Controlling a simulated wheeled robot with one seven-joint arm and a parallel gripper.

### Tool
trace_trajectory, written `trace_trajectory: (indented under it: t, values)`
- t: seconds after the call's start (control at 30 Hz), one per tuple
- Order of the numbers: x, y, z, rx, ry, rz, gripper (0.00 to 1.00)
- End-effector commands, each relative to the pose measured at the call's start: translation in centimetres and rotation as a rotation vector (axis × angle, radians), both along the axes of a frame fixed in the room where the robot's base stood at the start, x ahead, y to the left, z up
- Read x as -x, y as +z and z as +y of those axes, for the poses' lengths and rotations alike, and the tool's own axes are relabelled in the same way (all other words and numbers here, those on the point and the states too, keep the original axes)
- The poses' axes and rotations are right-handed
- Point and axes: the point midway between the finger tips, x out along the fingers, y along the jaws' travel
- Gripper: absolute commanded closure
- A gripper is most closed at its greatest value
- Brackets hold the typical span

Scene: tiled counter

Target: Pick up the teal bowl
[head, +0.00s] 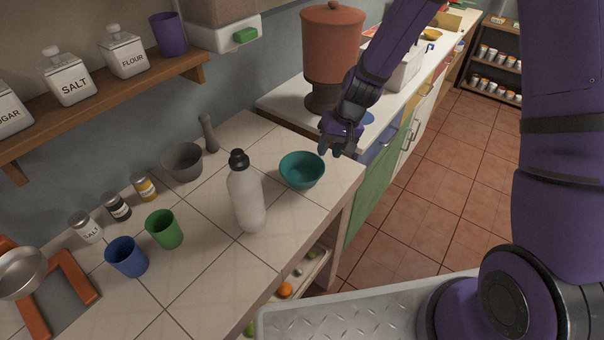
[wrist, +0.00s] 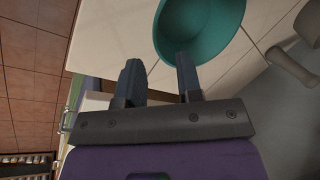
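The teal bowl (head: 302,171) stands upright on the tiled counter, near its right end, in the head view. It looks empty. In the wrist view the bowl (wrist: 200,28) is cut off by the top edge, just beyond the fingertips. My gripper (head: 330,148) hangs just above and to the right of the bowl, by the counter edge. In the wrist view my gripper (wrist: 158,65) has its two fingers apart with nothing between them. The fingers look apart from the bowl, though one tip overlaps its lower edge in the picture.
A white bottle (head: 246,195) with a black cap stands left of the bowl. A grey mortar (head: 183,162) and pestle (head: 209,133) are behind it. Blue (head: 127,257) and green (head: 164,229) cups stand further left. A terracotta urn (head: 332,45) stands behind my gripper.

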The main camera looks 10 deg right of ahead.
Motion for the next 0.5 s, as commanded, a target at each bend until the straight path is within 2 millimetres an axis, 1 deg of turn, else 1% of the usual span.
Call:
trace_trajectory:
  t: [0.03,0.1,0.33,0.5]
  values:
    - [0.0,-0.7,0.2,0.0,0.0,0.002,0.67]
    - [0.0,-1.3,0.4,0.0,-0.001,0.001,0.67]
    - [0.1,-2.5,0.8,0.0,0.0,0.001,0.67]
    - [0.2,-4.8,1.5,0.0,0.0,0.002,0.67]
